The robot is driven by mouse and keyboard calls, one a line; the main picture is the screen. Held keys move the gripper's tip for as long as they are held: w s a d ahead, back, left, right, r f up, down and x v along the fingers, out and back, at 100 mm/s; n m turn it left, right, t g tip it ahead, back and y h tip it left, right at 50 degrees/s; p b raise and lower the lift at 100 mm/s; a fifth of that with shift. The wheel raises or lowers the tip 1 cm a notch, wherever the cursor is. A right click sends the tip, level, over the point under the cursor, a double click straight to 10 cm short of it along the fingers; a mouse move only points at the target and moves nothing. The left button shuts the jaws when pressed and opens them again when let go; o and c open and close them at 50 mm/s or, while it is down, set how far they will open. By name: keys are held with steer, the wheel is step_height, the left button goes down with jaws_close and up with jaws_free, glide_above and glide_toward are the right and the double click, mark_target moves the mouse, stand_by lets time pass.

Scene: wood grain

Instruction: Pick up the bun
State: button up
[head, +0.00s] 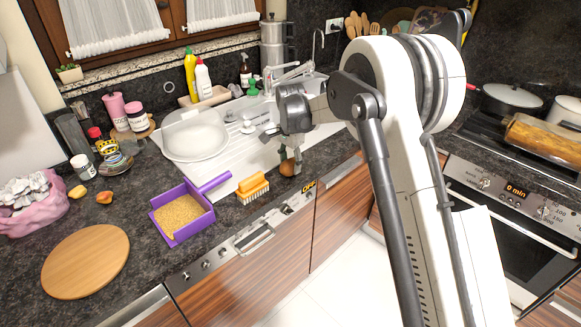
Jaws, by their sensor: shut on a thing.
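A small round brown thing, which looks like the bun (287,169), is at the tips of my gripper (291,160). My gripper points down over the front edge of the dark counter, to the right of the orange brush, and is shut on the bun. The fingers cover part of the bun. I cannot tell whether its underside touches the counter.
An orange brush (253,187) and a purple dustpan (182,213) with yellowish grains lie left of the gripper. A round wooden board (85,262) is at the front left. Behind are the white sink (240,155) and a plate (195,135). The stove (510,190) is right.

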mark_target(290, 160)
steer(key=shift+r, duration=0.1)
steer(key=shift+r, duration=0.45)
step_height(290, 160, up, 3)
steer(key=shift+f, duration=0.2)
steer(key=s+a+r, duration=0.3)
steer(key=s+a, duration=0.1)
steer(key=s+a+r+b, duration=0.1)
steer(key=s+a+r, duration=0.3)
steer(key=shift+a+r, duration=0.2)
steer(key=shift+a, duration=0.1)
steer(key=shift+a, duration=0.1)
